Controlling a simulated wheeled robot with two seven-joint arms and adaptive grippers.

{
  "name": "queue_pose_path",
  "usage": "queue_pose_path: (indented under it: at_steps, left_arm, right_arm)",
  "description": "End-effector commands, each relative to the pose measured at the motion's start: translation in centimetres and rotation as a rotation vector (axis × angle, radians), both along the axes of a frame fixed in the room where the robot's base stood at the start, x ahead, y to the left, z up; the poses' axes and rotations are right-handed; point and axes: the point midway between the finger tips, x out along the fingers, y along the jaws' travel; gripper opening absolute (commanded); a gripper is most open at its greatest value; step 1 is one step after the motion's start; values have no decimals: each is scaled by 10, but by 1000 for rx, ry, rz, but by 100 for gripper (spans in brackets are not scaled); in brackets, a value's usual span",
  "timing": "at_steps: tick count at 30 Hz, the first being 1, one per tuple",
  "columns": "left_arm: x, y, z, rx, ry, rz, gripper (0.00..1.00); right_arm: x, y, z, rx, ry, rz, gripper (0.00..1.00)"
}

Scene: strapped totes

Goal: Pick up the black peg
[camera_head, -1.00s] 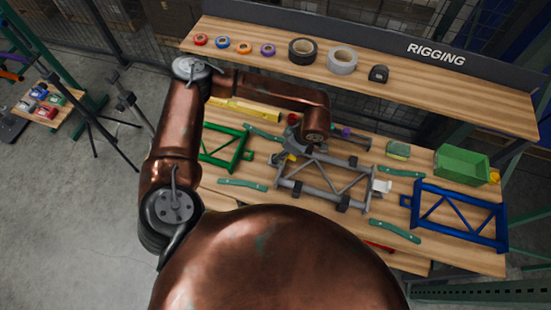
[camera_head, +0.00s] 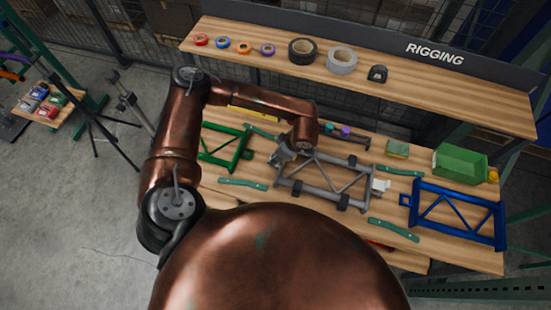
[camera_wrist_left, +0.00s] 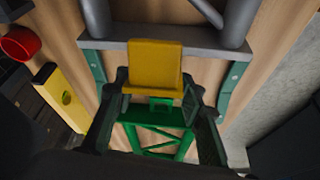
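I cannot make out a black peg for sure in either view. My left gripper (camera_wrist_left: 155,92) is open, its two dark fingers spread on either side of a yellow block (camera_wrist_left: 154,62) in the left wrist view. The block sits at the end bar of the grey frame (camera_wrist_left: 205,50); I cannot tell whether the fingers touch it. In the head view, my left gripper (camera_head: 283,156) is at the left end of the grey frame (camera_head: 315,190), with its fingertips mostly hidden. My right gripper is not in view.
A green frame (camera_head: 243,151) lies left of the grey one, and a blue frame (camera_head: 416,200) lies right. Green strips (camera_head: 243,184) lie around them. A green bin (camera_head: 461,166) stands at the right. The shelf behind holds tape rolls (camera_head: 341,62) and a black item (camera_head: 378,74).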

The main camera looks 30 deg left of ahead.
Motion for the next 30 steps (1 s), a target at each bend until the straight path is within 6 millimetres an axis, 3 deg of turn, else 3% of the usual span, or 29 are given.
queue_pose_path:
  at_steps: [15,25,30]
  left_arm:
    - [0,0,0,0,0,0,0]
    - [0,0,3,0,-1,0,0]
    - [0,0,15,1,-1,1,0]
  right_arm:
    - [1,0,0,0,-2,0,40]
    - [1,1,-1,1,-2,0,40]
    - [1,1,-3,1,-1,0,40]
